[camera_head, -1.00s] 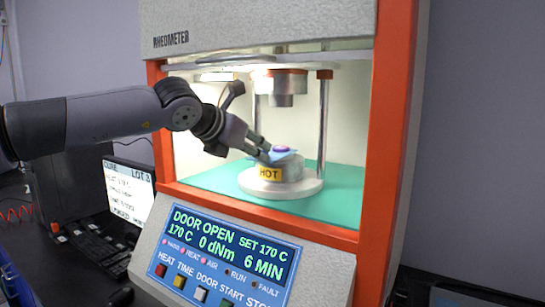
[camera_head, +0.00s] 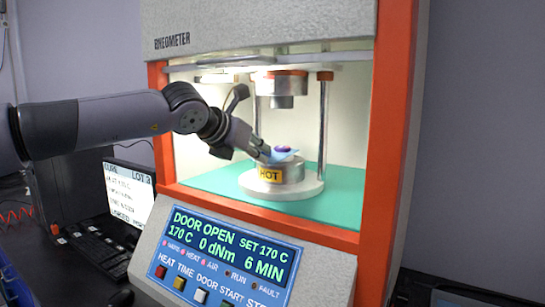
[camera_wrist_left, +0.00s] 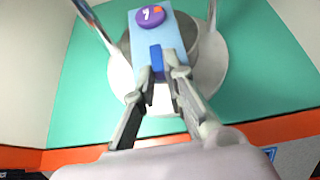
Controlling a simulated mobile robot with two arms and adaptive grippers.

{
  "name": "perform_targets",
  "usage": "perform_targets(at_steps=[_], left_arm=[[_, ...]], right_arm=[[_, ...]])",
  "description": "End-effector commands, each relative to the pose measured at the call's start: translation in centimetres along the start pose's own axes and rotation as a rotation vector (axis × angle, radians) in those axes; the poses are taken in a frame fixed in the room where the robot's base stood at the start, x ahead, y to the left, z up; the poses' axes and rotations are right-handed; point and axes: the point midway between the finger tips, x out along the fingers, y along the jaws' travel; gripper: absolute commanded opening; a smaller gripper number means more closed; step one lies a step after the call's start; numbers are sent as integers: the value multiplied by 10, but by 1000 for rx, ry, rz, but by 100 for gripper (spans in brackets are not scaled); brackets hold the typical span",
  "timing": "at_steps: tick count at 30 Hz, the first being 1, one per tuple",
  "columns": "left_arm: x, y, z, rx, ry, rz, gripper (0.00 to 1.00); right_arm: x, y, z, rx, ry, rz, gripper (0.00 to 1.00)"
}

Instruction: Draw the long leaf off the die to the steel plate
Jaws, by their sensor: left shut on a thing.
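The long leaf (camera_wrist_left: 150,45) is a light blue strip with a darker blue tab at its near end. A purple disc (camera_wrist_left: 150,17) with a pale mark and an orange spot lies on it. In the head view, the leaf (camera_head: 287,153) is over the round lower die (camera_head: 290,171), which bears a yellow HOT label. Whether it touches the die is hard to tell. My left gripper (camera_wrist_left: 166,74) is shut on the leaf's tab; it reaches in from the left in the head view (camera_head: 263,154). I cannot make out the steel plate. My right gripper is not in view.
The rheometer's orange frame posts (camera_head: 388,140) flank the open chamber. The upper die (camera_head: 282,86) hangs above the leaf, and a steel column (camera_head: 323,125) stands to its right. The green chamber floor (camera_head: 340,190) is clear around the white base (camera_head: 255,186). The control panel slopes below.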

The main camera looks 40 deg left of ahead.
Motion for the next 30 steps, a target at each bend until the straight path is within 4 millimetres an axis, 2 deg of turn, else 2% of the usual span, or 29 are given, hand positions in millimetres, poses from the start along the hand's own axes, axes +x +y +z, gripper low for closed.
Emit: perform_targets(at_steps=[16,30], left_arm=[[0,0,0,0,0,0,0],[-5,0,9,0,1,0,0]], right_arm=[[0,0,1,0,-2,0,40],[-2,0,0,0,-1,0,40]])
